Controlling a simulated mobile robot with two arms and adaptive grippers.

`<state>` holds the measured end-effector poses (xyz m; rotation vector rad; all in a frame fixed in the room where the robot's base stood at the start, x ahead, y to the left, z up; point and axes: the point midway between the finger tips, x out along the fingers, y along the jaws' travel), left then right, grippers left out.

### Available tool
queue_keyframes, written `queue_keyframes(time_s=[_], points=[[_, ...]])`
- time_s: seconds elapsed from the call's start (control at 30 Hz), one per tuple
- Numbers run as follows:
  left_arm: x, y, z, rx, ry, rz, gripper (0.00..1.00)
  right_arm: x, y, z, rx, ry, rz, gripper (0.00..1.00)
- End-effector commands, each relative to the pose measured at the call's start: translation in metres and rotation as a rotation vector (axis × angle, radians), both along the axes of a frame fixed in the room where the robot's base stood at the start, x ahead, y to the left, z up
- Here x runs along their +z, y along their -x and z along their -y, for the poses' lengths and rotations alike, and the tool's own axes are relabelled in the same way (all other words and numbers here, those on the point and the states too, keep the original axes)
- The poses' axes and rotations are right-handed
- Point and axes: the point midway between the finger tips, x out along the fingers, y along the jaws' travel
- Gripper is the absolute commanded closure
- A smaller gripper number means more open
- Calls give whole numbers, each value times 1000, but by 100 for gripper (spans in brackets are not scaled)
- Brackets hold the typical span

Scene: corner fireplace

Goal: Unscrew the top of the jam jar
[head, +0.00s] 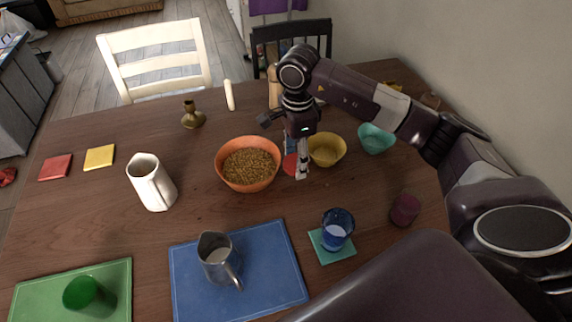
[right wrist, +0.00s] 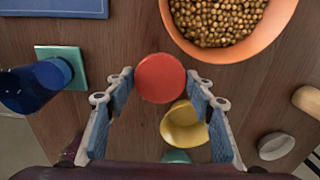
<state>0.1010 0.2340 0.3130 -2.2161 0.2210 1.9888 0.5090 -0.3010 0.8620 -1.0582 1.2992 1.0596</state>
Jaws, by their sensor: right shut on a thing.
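The red round top of the jam jar (right wrist: 160,78) shows from above in the right wrist view, between the fingertips of my right gripper (right wrist: 160,75). The gripper is shut on it, with one finger on each side. In the head view the red top (head: 290,164) shows only partly beside my right gripper (head: 300,170), which points down from above. The jar's body under the top is hidden, so I cannot tell whether the top has turned. My left gripper is not in view.
An orange bowl of cereal (head: 247,166) stands close left of the jar, and a yellow bowl (head: 328,150) close right. A teal bowl (head: 377,138), a blue glass (head: 337,229) on a coaster and a purple cup (head: 405,209) stand further right.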

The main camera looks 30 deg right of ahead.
Motion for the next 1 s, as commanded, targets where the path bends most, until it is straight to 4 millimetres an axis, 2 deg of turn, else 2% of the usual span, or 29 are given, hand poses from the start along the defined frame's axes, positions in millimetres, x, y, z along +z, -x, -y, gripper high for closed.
queue_keyframes(time_s=[0.1, 0.3, 0.47, 0.77, 0.87, 1.0], points=[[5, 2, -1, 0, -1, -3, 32, -32, 2, -1, 0, -1, -6, 80], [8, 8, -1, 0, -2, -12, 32, -69, 1, 0, 1, 0, -2, 80], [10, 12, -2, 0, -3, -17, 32, -66, -10, 1, 1, -2, 2, 80], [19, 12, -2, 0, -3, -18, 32, -65, -41, 9, 1, -2, 0, 80], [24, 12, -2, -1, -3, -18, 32, -76, -39, 8, 3, -1, -2, 80], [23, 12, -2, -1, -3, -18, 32, -79, -39, 9, 3, -1, 2, 80]])
